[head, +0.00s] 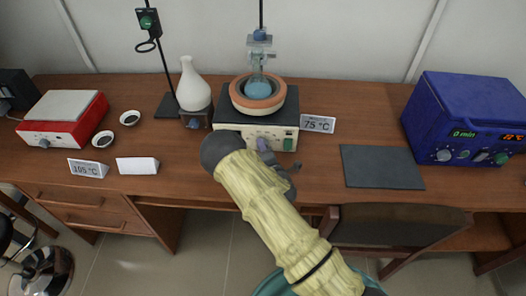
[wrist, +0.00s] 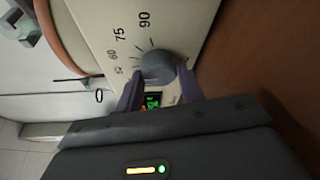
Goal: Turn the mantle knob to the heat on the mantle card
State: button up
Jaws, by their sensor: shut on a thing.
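The heating mantle (head: 228,123) is a cream box with an orange-rimmed bowl at the back middle of the desk. The mantle card (head: 318,124) beside it on the right reads 75 °C. My gripper (head: 264,145) is at the mantle's front face, and my arm covers part of that face. In the wrist view the grey mantle knob (wrist: 157,64) sits between the two purple fingers of my gripper (wrist: 160,70), which are shut on it. Printed marks 60, 75 and 90 show beside the knob. I cannot make out where its pointer stands.
A clamp holds glassware over the bowl. A white flask (head: 194,88) stands left of the mantle. A red hotplate (head: 63,118), a 105 °C card (head: 88,168) and a blank white card (head: 137,165) are further left. A dark mat (head: 381,167) and blue furnace (head: 462,112) are right.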

jog(key=shift+d, duration=0.1)
dwell(0.3)
jog(key=o, duration=1)
jog(key=shift+s, duration=0.1)
jog(key=v, duration=1.4)
jog(key=shift+s+f, duration=0.2)
jog(key=shift+f, duration=0.05)
jog(key=shift+s+d+f, duration=0.1)
jog(key=shift+s+d, duration=0.1)
jog(key=shift+s, duration=0.4)
jog(key=shift+s+d, duration=0.2)
jog(key=shift+s, duration=0.3)
jog(key=shift+s+d+r, duration=0.1)
jog(key=shift+s+r, duration=0.15)
jog(key=shift+r, duration=0.2)
